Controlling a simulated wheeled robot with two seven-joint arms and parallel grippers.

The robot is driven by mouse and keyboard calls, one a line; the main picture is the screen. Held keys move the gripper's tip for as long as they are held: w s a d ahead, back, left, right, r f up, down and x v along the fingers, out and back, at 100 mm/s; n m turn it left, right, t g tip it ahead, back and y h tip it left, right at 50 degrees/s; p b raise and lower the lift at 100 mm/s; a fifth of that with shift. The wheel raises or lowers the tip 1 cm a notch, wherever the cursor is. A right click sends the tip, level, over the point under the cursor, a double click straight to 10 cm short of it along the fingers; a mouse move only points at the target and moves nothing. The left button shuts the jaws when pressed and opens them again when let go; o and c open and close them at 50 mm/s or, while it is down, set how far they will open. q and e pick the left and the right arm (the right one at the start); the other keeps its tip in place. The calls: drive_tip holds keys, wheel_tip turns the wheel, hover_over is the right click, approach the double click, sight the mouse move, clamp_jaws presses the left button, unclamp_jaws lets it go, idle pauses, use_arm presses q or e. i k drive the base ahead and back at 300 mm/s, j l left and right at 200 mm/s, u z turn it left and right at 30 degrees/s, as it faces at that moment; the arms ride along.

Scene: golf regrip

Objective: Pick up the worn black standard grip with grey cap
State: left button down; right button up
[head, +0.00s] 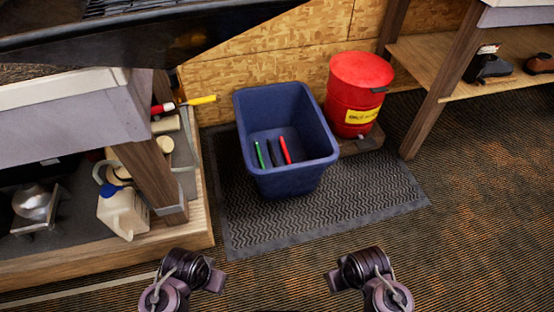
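A dark blue bin (286,182) stands on the floor mat, open at the top. Inside it are a green grip (260,155), a black grip (271,153) and a red grip (285,149), side by side and apart. The black one is in the middle; its cap colour is too small to make out. My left gripper (192,272) is low at the picture's bottom, nearer than the bin and left of it. My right gripper (357,271) is at the bottom, right of the bin. The fingers of both are not clear, and neither touches the bin.
A red lidded can (358,92) stands right behind the bin. A wooden bench (108,250) with a white jug (123,212) on its lower shelf is at left. A shelf with shoes (487,66) is at right. The mat (370,205) in front of the bin is clear.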

sight(275, 161)
drive_tip(key=i+l+u, duration=0.1)
drive_tip(key=i+l, duration=0.15)
drive_tip(key=i+l+u, duration=0.1)
drive_tip(key=l, duration=0.4)
drive_tip(key=i+l+u, duration=0.1)
drive_tip(key=i+l, duration=0.45)
drive_tip(key=l, duration=0.25)
drive_tip(key=j+u, duration=0.05)
